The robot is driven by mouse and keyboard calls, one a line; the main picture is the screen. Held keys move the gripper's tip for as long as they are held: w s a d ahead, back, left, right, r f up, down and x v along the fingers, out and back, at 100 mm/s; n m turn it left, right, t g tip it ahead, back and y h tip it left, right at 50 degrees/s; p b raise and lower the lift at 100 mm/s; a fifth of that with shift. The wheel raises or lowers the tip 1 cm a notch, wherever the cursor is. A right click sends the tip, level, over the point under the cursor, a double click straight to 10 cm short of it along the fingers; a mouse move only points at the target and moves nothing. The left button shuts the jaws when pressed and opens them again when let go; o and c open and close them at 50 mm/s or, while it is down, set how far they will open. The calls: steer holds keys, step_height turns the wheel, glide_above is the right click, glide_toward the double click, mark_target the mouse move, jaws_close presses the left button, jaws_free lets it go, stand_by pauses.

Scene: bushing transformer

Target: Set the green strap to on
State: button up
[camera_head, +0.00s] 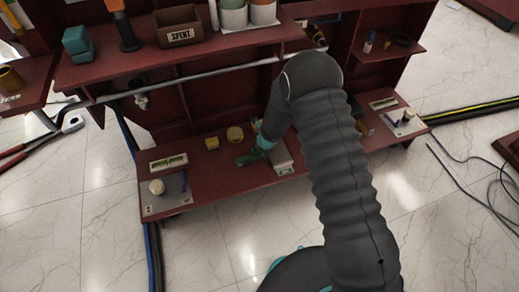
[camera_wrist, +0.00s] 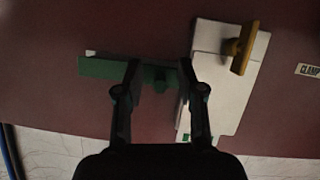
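The green strap (camera_wrist: 100,68) is a flat bar lying across the lower red shelf. In the wrist view its right end, with a small dark green knob (camera_wrist: 160,77), shows between my fingertips. In the head view the strap (camera_head: 250,158) lies left of a white block (camera_head: 283,160). My gripper (camera_wrist: 161,75) is open, pointing down over the strap's right part. Its left finger overlaps the strap in the picture; I cannot tell whether it touches. The gripper (camera_head: 262,148) is partly hidden behind my wrist in the head view.
The white block (camera_wrist: 215,90) with a yellow handle (camera_wrist: 244,48) is close to my right finger. A "CLAMP" label (camera_wrist: 307,70) is further right. A grey pipe (camera_head: 190,78) and an upper shelf (camera_head: 100,72) are above.

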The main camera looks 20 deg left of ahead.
steer(key=v, duration=1.2)
steer(key=shift+a, duration=0.1)
stand_by(0.5)
